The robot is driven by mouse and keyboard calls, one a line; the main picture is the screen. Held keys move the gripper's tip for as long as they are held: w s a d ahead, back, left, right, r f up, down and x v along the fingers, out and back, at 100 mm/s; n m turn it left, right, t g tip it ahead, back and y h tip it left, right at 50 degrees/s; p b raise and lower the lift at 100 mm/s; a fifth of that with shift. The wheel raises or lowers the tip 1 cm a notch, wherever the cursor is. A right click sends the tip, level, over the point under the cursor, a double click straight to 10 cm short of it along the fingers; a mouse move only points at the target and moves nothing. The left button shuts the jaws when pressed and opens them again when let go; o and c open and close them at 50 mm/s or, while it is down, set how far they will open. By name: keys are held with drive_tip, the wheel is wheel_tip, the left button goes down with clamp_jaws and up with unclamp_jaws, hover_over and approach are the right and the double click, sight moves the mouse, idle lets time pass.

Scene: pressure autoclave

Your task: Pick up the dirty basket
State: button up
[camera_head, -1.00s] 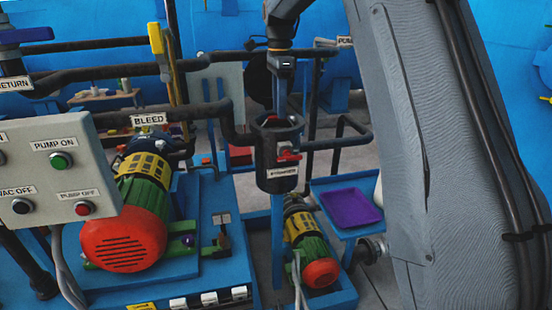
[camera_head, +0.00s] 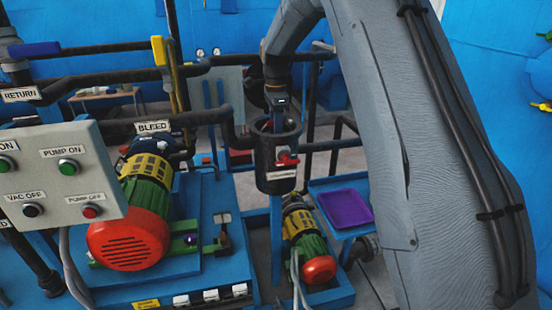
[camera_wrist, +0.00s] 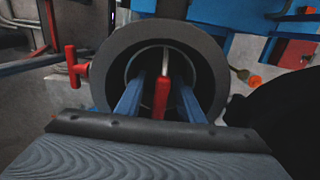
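The strainer (camera_head: 275,165) is a dark upright cylinder with an open top and a label on its front, near the middle of the head view. In the wrist view I look down into its round dark rim (camera_wrist: 104,72). A red grip (camera_wrist: 161,97) under a pale arched bar stands inside; it appears to belong to the basket, whose body is hidden in the dark interior. My gripper (camera_wrist: 161,90) points down into the opening, its two blue fingers apart on either side of the red grip. Contact is not visible. In the head view its fingers drop into the strainer's top.
A purple tray (camera_head: 344,207) lies on a blue stand right of the strainer. A small pump (camera_head: 306,240) is below it. A large red-ended pump (camera_head: 130,240) and a control panel (camera_head: 62,175) stand left. Dark pipes (camera_head: 200,115) run close behind the strainer.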

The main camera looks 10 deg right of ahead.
clamp_jaws()
idle(1.3)
